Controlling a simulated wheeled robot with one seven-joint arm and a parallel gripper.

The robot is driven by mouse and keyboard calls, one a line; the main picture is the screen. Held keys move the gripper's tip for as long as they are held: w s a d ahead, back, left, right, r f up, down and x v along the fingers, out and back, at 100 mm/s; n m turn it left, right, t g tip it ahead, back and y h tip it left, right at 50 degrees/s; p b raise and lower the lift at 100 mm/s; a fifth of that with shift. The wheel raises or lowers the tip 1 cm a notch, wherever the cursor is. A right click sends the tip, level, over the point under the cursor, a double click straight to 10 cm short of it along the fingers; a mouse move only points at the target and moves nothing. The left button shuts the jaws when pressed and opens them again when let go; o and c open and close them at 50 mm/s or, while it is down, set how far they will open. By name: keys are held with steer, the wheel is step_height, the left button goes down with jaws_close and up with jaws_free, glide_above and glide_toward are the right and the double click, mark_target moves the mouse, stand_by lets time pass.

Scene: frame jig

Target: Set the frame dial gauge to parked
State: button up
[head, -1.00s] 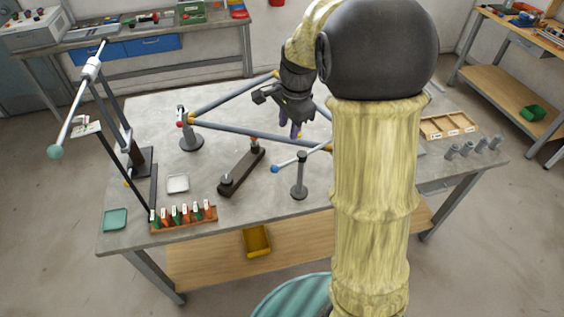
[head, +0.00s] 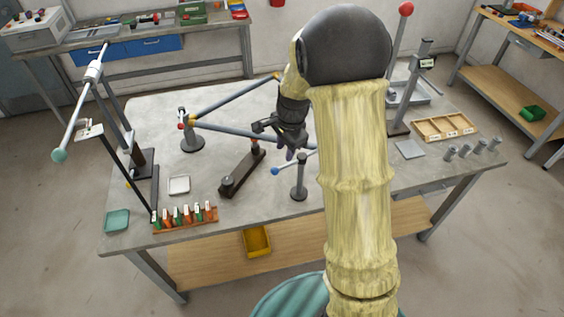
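A stand with an upright post and a small display-like head (head: 427,62) is at the right rear of the table; it may be the dial gauge, but I cannot read its face or tell its setting. The blue-grey tube frame (head: 235,100) rests on a round-based support (head: 191,142) at the table's middle. My gripper (head: 286,152) points down over the frame's near tube, with its dark purple fingertips partly hidden. I cannot tell whether they are apart, and I see nothing held. My arm hides the frame's right end.
A brown bar with a black knob (head: 238,175) and a post with a blue-tipped lever (head: 299,190) stand near my gripper. A red-ball lever (head: 404,40) and a wooden tray (head: 443,128) are at right.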

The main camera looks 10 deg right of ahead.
mark_target(282, 167)
steer(key=f, duration=0.2)
steer(key=w+f+p, duration=0.1)
steer(key=f, duration=0.5)
steer(key=shift+w+a+f+p, duration=0.2)
steer(key=shift+a+f+p, duration=0.05)
steer(key=shift+p, duration=0.15)
steer(key=shift+c, duration=0.2)
jaws_close()
